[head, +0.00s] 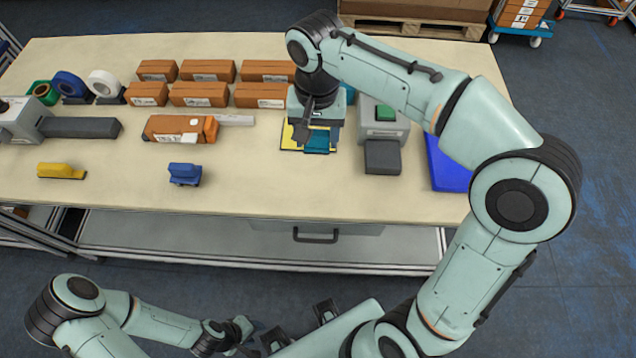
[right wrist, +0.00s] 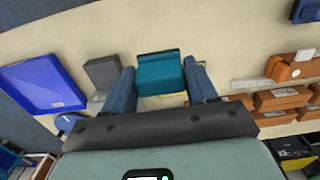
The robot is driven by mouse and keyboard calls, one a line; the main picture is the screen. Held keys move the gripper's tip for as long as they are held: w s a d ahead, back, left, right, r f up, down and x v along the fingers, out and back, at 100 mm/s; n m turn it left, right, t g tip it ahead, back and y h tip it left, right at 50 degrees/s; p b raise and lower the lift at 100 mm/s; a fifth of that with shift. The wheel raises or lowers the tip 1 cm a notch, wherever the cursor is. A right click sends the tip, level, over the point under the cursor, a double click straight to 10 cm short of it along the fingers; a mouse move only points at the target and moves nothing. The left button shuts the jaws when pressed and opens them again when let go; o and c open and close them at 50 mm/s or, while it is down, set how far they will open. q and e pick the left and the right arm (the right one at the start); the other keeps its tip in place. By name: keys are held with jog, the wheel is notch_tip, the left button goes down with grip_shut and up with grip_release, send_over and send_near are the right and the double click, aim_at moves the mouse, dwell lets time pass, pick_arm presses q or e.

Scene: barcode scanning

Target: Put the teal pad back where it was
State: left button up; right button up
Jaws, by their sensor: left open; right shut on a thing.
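The teal pad (head: 319,142) is under my right gripper, over a yellow-edged mat (head: 290,136) on the table. In the right wrist view the teal pad (right wrist: 160,72) sits between the two blue fingers of my right gripper (right wrist: 162,86), which is shut on it. A pale yellow strip of the mat (right wrist: 165,101) shows below it. The right gripper (head: 316,130) partly covers pad and mat in the head view. I cannot tell whether the pad touches the mat. My left gripper (head: 298,326) is open and empty, low in front of the table.
A grey device with a green top (head: 386,113) stands just right of the mat. A blue tray (head: 446,165) lies at the right edge. Brown boxes (head: 205,94) and tape rolls (head: 70,85) stand to the left. The table's (head: 255,187) front middle is clear.

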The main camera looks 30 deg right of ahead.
notch_tip(320, 180, down, 12)
jog(key=shift+f+b, duration=0.1)
jog(key=shift+b, duration=0.75)
pick_arm(q)
jog(key=shift+s+f, duration=0.4)
jog(key=shift+f, duration=0.35)
jog(key=shift+s+f, duration=0.35)
jog(key=shift+f, duration=0.35)
pick_arm(e)
jog(key=shift+f, duration=2.35)
pick_arm(q)
jog(key=shift+f+b, duration=0.1)
jog(key=shift+b, duration=0.2)
pick_arm(e)
jog(key=shift+f, duration=0.2)
jog(key=o, duration=1.1)
jog(key=shift+r, duration=0.15)
